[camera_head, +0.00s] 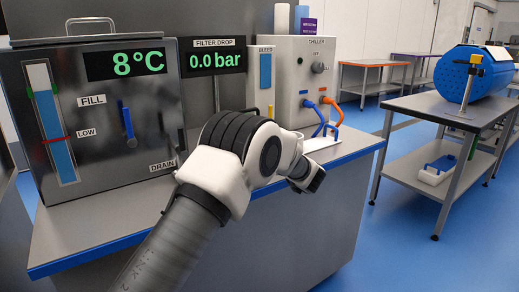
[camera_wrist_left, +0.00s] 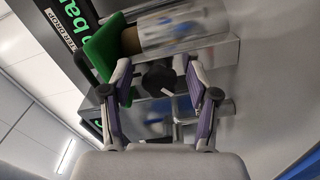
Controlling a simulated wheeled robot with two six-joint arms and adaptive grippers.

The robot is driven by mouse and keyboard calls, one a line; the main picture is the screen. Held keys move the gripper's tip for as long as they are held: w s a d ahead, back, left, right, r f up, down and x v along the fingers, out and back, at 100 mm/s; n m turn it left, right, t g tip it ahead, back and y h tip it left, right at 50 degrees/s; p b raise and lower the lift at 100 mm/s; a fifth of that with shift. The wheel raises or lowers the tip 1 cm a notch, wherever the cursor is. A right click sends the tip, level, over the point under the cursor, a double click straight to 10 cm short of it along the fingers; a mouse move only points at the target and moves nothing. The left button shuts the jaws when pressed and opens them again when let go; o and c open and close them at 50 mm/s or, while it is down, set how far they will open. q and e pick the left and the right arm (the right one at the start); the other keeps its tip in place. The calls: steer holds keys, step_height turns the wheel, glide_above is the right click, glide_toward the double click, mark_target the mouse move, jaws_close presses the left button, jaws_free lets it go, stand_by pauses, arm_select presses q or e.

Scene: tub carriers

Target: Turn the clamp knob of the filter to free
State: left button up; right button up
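In the left wrist view, a round black knob (camera_wrist_left: 158,76) with a small white mark sits on the filter. I take it to be the clamp knob. Beside it are a clear cylindrical housing (camera_wrist_left: 185,30) and a green block-like part (camera_wrist_left: 103,48). My left gripper (camera_wrist_left: 153,68) is open, with one finger on each side of the knob. I cannot tell whether either fingertip touches it. My right gripper is in neither view.
A steel tank (camera_head: 85,150) reading 8°C stands at left on the blue-edged bench. A display (camera_head: 213,60) reads 0.0 bar. A chiller (camera_head: 303,85) with blue and orange hoses stands right of it. A blue drum (camera_head: 472,75) lies on a farther table.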

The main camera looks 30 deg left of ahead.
arm_select(q)
steer(key=shift+d, duration=0.1)
steer(key=v, duration=1.1)
steer(key=shift+s+d, duration=0.15)
steer(key=shift+d, duration=0.25)
